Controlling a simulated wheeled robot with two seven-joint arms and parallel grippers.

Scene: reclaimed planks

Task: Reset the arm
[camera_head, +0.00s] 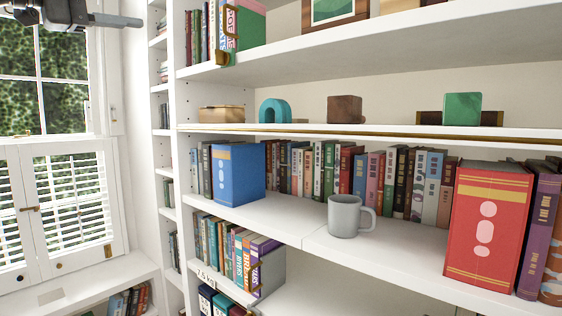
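My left arm comes in at the top left corner, and its dark grey gripper (118,20) points right in front of the window. Its fingers show side-on and small, so I cannot tell whether they are open or shut. I see nothing held in it. It is apart from the shelves to its right. The rest of that arm is cut off by the frame's edge. My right arm and gripper are not in view.
A white bookcase fills the middle and right. Its middle shelf (285,220) holds a blue box (238,174), a grey mug (345,215), a red box (488,225) and rows of books. A shuttered window (75,195) stands at left. Shelf edges project forward.

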